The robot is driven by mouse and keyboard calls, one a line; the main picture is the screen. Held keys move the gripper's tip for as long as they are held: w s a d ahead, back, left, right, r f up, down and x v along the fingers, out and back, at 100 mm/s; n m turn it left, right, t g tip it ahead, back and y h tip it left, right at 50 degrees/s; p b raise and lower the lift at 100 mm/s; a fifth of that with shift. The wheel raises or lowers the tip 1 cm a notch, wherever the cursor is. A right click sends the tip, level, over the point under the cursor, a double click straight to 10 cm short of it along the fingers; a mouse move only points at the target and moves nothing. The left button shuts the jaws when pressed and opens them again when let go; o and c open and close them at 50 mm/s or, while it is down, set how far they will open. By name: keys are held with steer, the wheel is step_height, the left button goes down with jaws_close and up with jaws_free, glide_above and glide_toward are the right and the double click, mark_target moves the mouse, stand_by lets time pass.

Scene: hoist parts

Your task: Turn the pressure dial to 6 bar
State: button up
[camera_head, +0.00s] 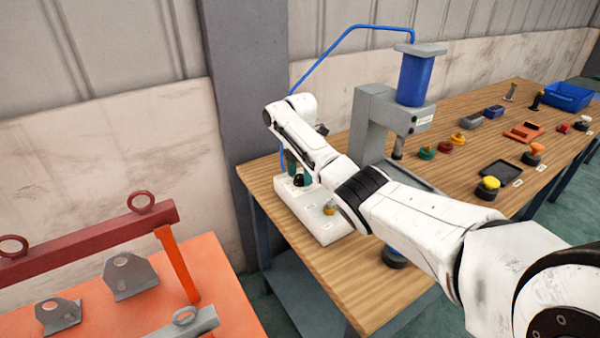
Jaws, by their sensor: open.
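The pressure dial (299,180) appears as a small dark knob on a white control box (320,226) at the left end of the wooden bench. My arm reaches over from the right and its wrist bends down above the box.
A grey press with a blue cylinder (414,78) stands behind my arm, with a blue hose (345,38) arching left. Buttons and trays fill the bench's right. An orange table (200,270) with a red beam (90,242) stands at left.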

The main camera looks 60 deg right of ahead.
steer(key=shift+c, duration=0.2)
steer(key=c, duration=1)
